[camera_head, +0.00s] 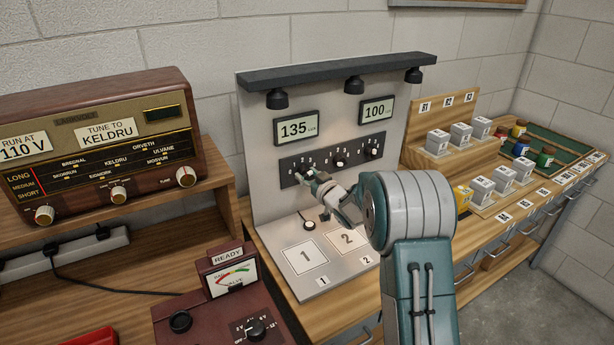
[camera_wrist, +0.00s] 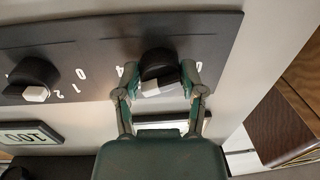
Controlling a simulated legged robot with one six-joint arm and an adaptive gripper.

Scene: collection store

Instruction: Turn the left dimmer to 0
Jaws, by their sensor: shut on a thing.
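The left dimmer is a black knob (camera_wrist: 157,64) with a white pointer tab, at the left end of the dark dimmer strip (camera_head: 325,163). My gripper (camera_head: 304,180) reaches it from the front. In the wrist view, which is upside down, my gripper (camera_wrist: 160,88) has one finger on each side of the knob, closed on it. The numbers around this knob are mostly hidden, so its exact setting cannot be read. The left display (camera_head: 296,127) reads 135 lux.
The right display (camera_head: 377,109) reads 100 lux. A small round knob (camera_head: 309,225) stands on the base below. A wooden radio (camera_head: 100,150) is at left; numbered blocks (camera_head: 461,134) are at right.

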